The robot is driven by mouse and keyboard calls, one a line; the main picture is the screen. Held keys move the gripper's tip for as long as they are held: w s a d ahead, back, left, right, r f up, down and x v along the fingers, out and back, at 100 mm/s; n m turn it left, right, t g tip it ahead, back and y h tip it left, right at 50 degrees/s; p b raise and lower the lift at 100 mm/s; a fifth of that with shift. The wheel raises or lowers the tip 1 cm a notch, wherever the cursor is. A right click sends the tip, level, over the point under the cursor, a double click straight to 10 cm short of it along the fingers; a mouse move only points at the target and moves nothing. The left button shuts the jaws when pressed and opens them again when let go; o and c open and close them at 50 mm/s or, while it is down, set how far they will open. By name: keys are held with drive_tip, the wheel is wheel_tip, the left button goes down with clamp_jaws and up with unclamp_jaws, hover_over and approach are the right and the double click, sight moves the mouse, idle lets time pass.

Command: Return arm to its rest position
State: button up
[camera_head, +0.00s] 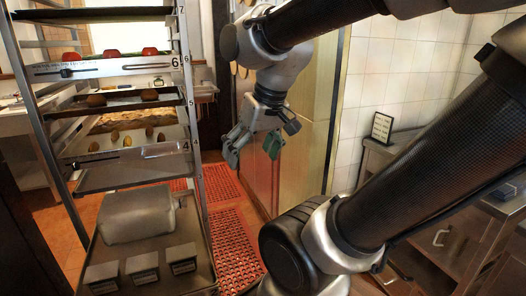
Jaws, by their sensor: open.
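My arm reaches in from the right side and across the top of the view, with its elbow low at the centre right. My gripper (252,154) hangs from the wrist in the upper middle, pointing down. Its two greenish fingers are apart, and I see nothing between them. It is in the air just right of a tall rack (193,120) and appears clear of it. My arm hides part of the wall and counter on the right.
The rack's trays carry red items (112,54), brown rolls (149,95) and small oval pieces (115,135). A metal box (137,216) and small containers (182,257) sit on the lowest tray. Red mats (235,243) cover the floor. A metal counter (376,158) with a small sign (382,128) stands right.

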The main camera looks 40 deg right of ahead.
drive_tip(key=shift+s+d+r+n+h, duration=0.2)
drive_tip(key=shift+s+d+n, duration=0.15)
drive_tip(key=shift+s, duration=0.25)
drive_tip(key=shift+s+d+r+n+h, duration=0.1)
drive_tip(key=shift+s+d+r+n, duration=0.2)
drive_tip(key=shift+s, duration=0.3)
drive_tip(key=shift+f, duration=0.1)
idle(0.4)
